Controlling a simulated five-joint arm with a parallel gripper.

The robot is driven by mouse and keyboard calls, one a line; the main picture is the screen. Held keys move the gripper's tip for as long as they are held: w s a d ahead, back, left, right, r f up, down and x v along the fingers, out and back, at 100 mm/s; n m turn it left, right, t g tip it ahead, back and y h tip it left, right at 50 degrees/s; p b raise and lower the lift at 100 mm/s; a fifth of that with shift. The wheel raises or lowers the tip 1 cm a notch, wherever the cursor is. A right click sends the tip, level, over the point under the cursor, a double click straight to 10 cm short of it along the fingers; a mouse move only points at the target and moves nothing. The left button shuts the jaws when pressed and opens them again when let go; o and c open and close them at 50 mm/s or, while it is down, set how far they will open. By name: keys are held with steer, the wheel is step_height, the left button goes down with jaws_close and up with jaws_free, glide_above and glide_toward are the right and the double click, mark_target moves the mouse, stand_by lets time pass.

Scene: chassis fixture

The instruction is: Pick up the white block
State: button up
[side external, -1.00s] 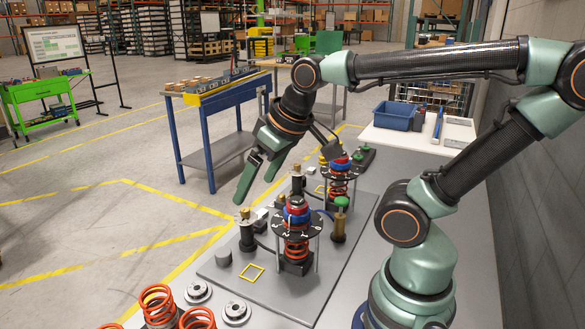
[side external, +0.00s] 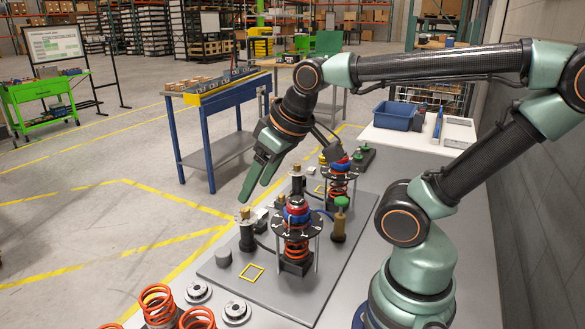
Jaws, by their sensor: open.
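A small whitish block (side external: 262,214) lies on the grey fixture plate (side external: 222,271), just right of a black post with a brass top (side external: 246,232). Other parts crowd around it, so its full outline is hard to make out. My gripper (side external: 256,190) hangs above and slightly left of the block in the picture, its two green fingers pointing down and left. The fingers are apart with nothing between them. I cannot tell the exact height of the fingertips over the block.
A spring assembly (side external: 296,246) stands front right of the block and another (side external: 338,185) farther back. Orange springs (side external: 158,304) are at the front. The plate's right front is bare.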

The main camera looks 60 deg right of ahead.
steer(key=w+d+f+m+g, duration=0.2)
steer(key=w+d+m, duration=0.25)
steer(key=d, duration=0.25)
steer(key=w+d+f+m+g, duration=0.1)
steer(key=w+d+m+g, duration=0.15)
steer(key=d+m, duration=0.35)
steer(key=w+d+f+m+g, duration=0.1)
steer(key=w+d+f+m, duration=0.1)
steer(key=d+f+m, duration=0.8)
steer(key=f+n, duration=0.1)
steer(key=d+f, duration=0.1)
steer(key=f, duration=0.1)
steer(key=f+n, duration=0.1)
steer(key=f, duration=0.1)
steer(key=shift+s+d+f+n, duration=0.15)
steer(key=shift+d+f+n, duration=0.1)
steer(key=shift+d+n, duration=0.1)
steer(key=shift+s+a+f, duration=0.1)
steer(key=shift+a+f, duration=0.1)
steer(key=shift+f, duration=1.15)
steer(key=shift+s+a+f, duration=0.1)
steer(key=shift+a+f, duration=0.1)
steer(key=shift+f, duration=1.15)
jaws_close()
